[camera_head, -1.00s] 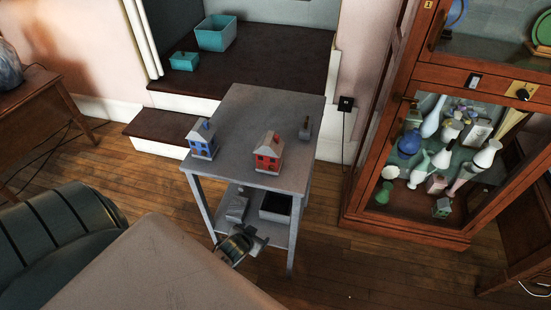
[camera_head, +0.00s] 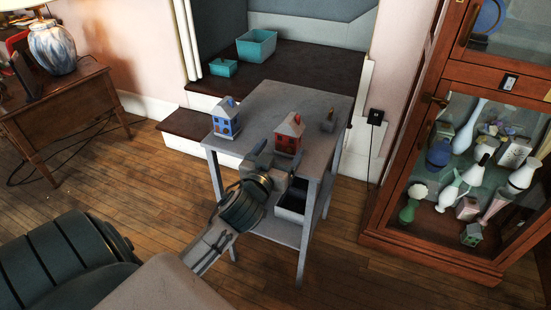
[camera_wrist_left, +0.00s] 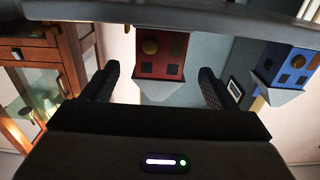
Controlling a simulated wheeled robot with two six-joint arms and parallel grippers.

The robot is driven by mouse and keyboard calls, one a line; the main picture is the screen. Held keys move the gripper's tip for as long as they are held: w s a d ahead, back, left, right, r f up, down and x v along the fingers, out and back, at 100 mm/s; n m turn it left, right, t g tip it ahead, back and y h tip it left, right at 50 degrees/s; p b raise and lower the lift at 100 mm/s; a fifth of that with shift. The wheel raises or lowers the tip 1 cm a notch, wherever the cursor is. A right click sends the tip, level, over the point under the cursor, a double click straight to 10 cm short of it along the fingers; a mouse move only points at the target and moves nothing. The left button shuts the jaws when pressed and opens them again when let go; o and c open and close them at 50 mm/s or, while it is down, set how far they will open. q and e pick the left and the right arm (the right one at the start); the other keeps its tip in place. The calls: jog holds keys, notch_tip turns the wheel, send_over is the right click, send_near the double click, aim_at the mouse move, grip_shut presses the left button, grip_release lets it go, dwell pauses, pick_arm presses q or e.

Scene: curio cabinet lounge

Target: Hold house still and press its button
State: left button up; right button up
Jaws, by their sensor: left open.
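A small red house (camera_head: 288,140) with a grey roof stands upright on the grey side table (camera_head: 285,104). A blue house (camera_head: 226,122) with a grey roof stands to its left. My left gripper (camera_head: 279,167) is open and empty at the table's front edge, just in front of the red house. In the left wrist view the red house (camera_wrist_left: 160,68) appears upside down between the two spread fingers, beyond their tips, with a round gold disc on its front. The blue house (camera_wrist_left: 285,72) is at the right there. My right gripper is not in view.
A small grey object (camera_head: 328,121) stands on the table's right side. A dark-lined bin (camera_head: 291,204) sits on the lower shelf. A glass cabinet (camera_head: 430,240) is at the right. Teal boxes (camera_head: 257,46) lie on the step behind. A side table with a lamp (camera_head: 52,46) is at left.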

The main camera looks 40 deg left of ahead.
aim_at(291, 135)
pick_arm(q)
jog(key=x, duration=0.8)
jog(key=shift+w+f, duration=0.1)
jog(key=shift+w, duration=0.25)
jog(key=shift+c, duration=0.4)
jog(key=c, duration=1.4)
jog(key=shift+s+f, duration=0.1)
jog(key=shift+f, duration=0.1)
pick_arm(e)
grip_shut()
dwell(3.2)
